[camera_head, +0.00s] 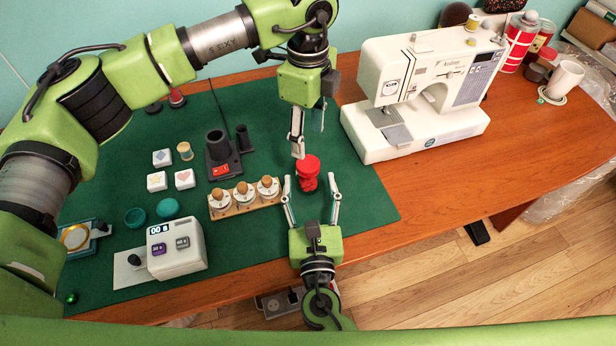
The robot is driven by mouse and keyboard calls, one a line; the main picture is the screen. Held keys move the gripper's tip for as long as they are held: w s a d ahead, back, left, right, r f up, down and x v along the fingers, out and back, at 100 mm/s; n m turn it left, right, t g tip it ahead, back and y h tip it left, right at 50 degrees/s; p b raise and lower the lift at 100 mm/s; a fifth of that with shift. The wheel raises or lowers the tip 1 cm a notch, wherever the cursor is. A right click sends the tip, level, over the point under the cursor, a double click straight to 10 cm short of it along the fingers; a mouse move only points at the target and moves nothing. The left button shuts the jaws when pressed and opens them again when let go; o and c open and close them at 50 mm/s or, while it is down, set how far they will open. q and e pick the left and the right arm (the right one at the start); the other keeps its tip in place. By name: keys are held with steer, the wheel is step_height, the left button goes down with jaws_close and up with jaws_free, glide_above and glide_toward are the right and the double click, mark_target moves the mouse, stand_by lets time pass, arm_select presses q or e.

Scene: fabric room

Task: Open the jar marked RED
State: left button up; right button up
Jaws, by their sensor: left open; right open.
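A small red jar (308,183) with a wider red lid (309,163) stands on the green mat, right of the wooden rack. No marking can be read on it. My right gripper (311,180) comes from the table's front edge. Its fingers are spread wide, one on each side of the jar, and seem apart from it. My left gripper (309,144) hangs above and behind the lid, pointing down, with its fingers open. One of its fingertips looks close to the lid; I cannot tell whether they touch.
A wooden rack (245,207) with three knobbed jars stands left of the red jar. A white sewing machine (425,90) stands to the right. A display box (178,255) and a black holder (222,158) are left. The mat's right part is clear.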

mark_target(309, 177)
steer(key=shift+w+a, duration=0.2)
steer(key=shift+w, duration=2.3)
jaws_close()
